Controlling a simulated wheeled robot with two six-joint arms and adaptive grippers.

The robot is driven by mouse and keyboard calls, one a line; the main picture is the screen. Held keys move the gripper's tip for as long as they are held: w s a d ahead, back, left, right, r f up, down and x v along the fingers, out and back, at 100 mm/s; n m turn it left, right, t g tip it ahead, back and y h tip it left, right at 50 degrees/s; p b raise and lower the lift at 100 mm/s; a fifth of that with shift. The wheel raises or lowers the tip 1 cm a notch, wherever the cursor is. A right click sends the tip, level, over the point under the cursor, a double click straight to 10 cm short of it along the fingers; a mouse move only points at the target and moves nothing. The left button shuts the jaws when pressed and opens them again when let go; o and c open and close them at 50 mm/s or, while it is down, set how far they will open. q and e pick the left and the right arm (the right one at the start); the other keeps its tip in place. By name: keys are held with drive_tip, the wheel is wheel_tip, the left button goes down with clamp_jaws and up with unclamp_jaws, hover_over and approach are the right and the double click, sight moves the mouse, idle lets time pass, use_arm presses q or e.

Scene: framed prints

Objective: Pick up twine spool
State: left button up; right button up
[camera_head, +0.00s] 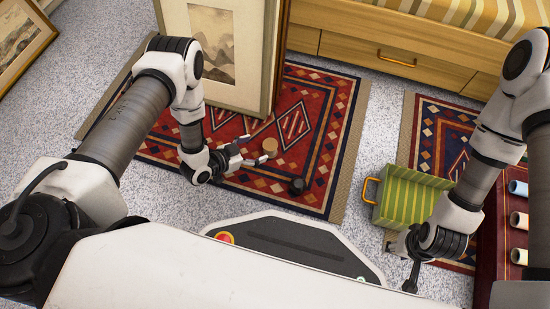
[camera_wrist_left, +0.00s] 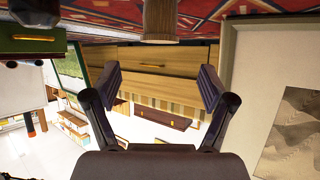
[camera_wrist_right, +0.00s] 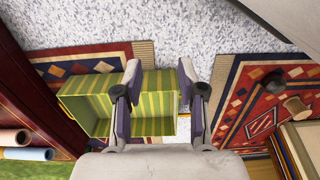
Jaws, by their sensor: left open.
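The twine spool (camera_head: 270,146) is a small tan cylinder standing on the red patterned rug (camera_head: 318,190). It shows at the top of the inverted left wrist view (camera_wrist_left: 160,20) and at the right of the right wrist view (camera_wrist_right: 297,106). My left gripper (camera_head: 254,149) is open and low over the rug, just left of the spool. Its fingers point toward the spool, and nothing is between them in the left wrist view (camera_wrist_left: 160,82). My right gripper (camera_wrist_right: 158,75) is open and empty, beside and above a green striped box (camera_wrist_right: 155,95).
A large framed print (camera_head: 222,50) stands upright on the rug just behind the spool. A small dark object (camera_head: 298,186) lies in front of the spool. A wooden drawer unit (camera_head: 390,50) stands at the back. A red rack with rolls (camera_head: 518,220) is at the right.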

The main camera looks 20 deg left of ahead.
sight(269, 145)
use_arm(q)
drive_tip(key=shift+d+f, duration=0.1)
drive_tip(key=shift+f, duration=0.65)
drive_tip(key=b+x, duration=0.6)
drive_tip(key=x, duration=0.1)
drive_tip(key=shift+w, duration=0.15)
drive_tip(key=shift+r, duration=0.15)
drive_tip(key=shift+c, duration=0.7)
drive_tip(key=c, duration=1.2)
use_arm(e)
wheel_tip(269, 145, down, 7)
drive_tip(key=w, duration=0.1)
drive_tip(key=shift+w+t, duration=0.3)
